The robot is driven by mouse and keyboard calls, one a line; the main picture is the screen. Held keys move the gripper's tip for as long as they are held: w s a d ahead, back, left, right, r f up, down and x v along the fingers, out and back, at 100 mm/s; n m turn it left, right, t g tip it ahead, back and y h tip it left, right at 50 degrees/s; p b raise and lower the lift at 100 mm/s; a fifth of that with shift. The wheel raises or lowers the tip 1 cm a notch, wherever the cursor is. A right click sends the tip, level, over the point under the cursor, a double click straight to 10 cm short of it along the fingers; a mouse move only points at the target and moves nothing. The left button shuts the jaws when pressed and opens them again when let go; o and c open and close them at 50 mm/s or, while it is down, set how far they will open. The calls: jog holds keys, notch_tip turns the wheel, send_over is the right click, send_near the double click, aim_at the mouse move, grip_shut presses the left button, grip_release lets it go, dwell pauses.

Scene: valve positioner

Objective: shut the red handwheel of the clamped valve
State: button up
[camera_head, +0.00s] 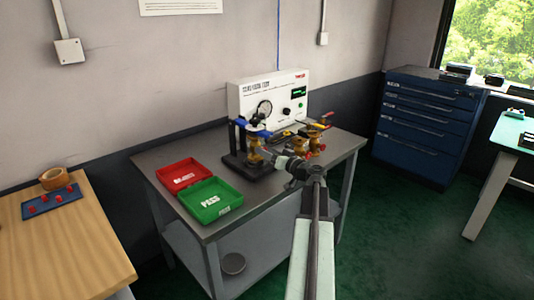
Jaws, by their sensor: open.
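A brass valve (254,157) stands in a black clamp fixture (233,160) on the grey workbench, with blue parts near its top. I cannot make out a red handwheel on this valve; it may be hidden or too small to tell. My gripper (272,157) is open, just right of the clamped valve at about its body height. I cannot tell whether it touches the valve. My arm reaches in from the bottom of the picture and partly covers the bench.
More brass valves (315,138) with red handles stand close right of my gripper. A white test panel (268,97) is behind. A red tray (180,175) and a green tray (211,200) lie left on the workbench (155,157). A blue drawer cabinet (425,122) stands far right.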

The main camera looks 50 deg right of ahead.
grip_shut()
jog(key=shift+m, duration=0.3)
jog(key=m, duration=1.1)
jog(key=shift+f+m, duration=0.15)
jog(key=shift+m, duration=0.25)
jog(key=shift+d, duration=0.1)
dwell(0.4)
grip_release()
